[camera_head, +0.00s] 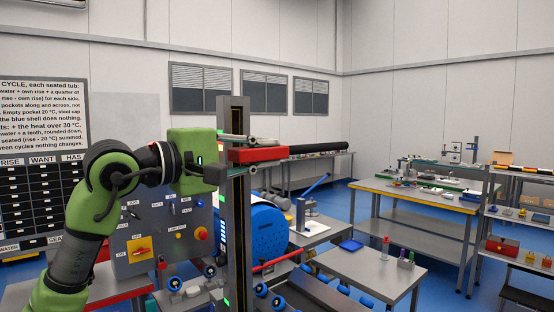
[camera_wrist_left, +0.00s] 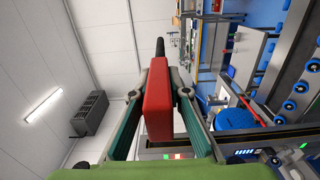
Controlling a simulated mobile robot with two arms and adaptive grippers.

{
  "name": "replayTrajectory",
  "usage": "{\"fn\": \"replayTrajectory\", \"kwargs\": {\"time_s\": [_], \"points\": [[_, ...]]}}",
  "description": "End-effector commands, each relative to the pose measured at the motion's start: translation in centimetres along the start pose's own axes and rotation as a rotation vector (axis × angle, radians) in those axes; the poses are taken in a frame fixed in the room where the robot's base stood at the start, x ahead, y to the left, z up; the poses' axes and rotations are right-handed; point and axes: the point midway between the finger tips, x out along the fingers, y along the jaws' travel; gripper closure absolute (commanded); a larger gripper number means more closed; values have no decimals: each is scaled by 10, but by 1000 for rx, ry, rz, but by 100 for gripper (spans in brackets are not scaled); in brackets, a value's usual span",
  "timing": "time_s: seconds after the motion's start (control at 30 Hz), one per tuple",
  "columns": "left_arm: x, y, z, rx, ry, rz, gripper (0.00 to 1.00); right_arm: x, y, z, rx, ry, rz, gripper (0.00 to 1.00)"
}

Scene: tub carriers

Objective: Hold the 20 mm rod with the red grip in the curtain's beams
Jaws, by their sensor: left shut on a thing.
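My left gripper (camera_head: 254,154) is shut on the red grip (camera_head: 262,155) of a rod, and the wrist view shows the red block between its two fingers (camera_wrist_left: 159,93). The black rod (camera_head: 318,148) points right, roughly level, with its far end free in the air. A tall dark upright post (camera_head: 236,215) with green lights, seemingly part of the light curtain, stands at the gripper. The grip and fingers overlap the post's upper part in the head view. I cannot tell whether the rod lies in the beams. The right gripper is not in view.
A grey control panel (camera_head: 150,232) with an orange switch stands left of the post. A blue drum (camera_head: 263,235) and rollers with blue ends are behind and below. A grey table (camera_head: 362,278) with small coloured pieces is at right. A yellow-edged bench (camera_head: 415,194) stands further back.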

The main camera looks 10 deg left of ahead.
Motion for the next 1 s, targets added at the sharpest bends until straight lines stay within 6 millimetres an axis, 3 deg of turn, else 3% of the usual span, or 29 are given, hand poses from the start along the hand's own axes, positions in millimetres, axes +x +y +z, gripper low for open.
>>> {"fn": "replayTrajectory", "kwargs": {"time_s": [1.0], "points": [[-124, -1, 0, 3, 3, 1, 100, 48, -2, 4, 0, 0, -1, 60]]}}
